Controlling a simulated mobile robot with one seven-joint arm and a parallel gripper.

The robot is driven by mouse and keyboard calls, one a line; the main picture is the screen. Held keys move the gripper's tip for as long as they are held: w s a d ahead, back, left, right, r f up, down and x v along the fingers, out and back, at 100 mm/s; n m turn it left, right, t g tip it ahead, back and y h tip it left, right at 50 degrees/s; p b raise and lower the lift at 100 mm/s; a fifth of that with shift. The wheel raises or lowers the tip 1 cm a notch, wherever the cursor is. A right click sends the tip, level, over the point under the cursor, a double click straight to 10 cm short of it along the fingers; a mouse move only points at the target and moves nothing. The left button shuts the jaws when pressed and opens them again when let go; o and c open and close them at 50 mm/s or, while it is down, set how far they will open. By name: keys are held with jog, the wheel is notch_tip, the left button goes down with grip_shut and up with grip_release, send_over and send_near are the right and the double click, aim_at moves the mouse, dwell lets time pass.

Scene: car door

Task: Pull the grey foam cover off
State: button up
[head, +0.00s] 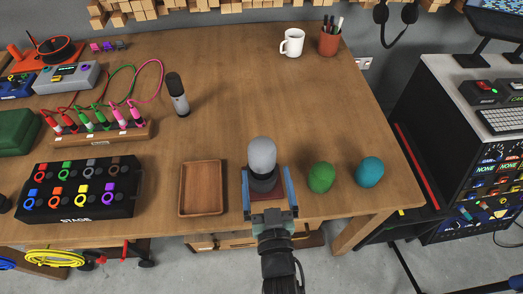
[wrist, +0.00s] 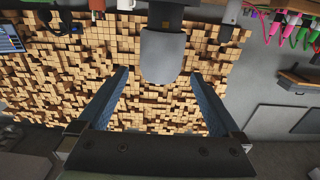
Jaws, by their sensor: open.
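The grey foam cover (head: 262,154) is a rounded cap over a dark base or body (head: 264,184) near the table's front edge. My gripper (head: 268,172) is open. Its two blue fingers stand to the left and right of the cover and the dark part below it, with the cover's top beyond the tips. In the wrist view, the cover (wrist: 163,56) lies between and a little past the fingertips (wrist: 158,72), with visible gaps on both sides. I see no clear contact.
A green foam cover (head: 321,177) and a blue one (head: 369,171) stand to the right. An empty wooden tray (head: 187,209) lies to the left. Behind it stands a dark microphone (head: 177,94). A black board of coloured rings (head: 78,190) is farther left. The table's middle is clear.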

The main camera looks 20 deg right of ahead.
jog(key=shift+f+p+x, duration=0.15)
jog(key=shift+x, duration=1.6)
jog(key=shift+f+p+x, duration=0.15)
jog(key=shift+x, duration=1.55)
jog(key=c, duration=1.2)
notch_tip(320, 180, up, 11)
jog(key=p, duration=0.4)
jog(key=shift+a+f+p, duration=0.1)
jog(key=shift+f+p, duration=0.15)
jog(key=shift+p, duration=0.15)
notch_tip(320, 180, up, 10)
jog(key=p, duration=0.9)
send_over(264, 164)
jog(key=w, duration=0.3)
jog(key=shift+d+f, duration=0.2)
jog(key=shift+d, duration=0.25)
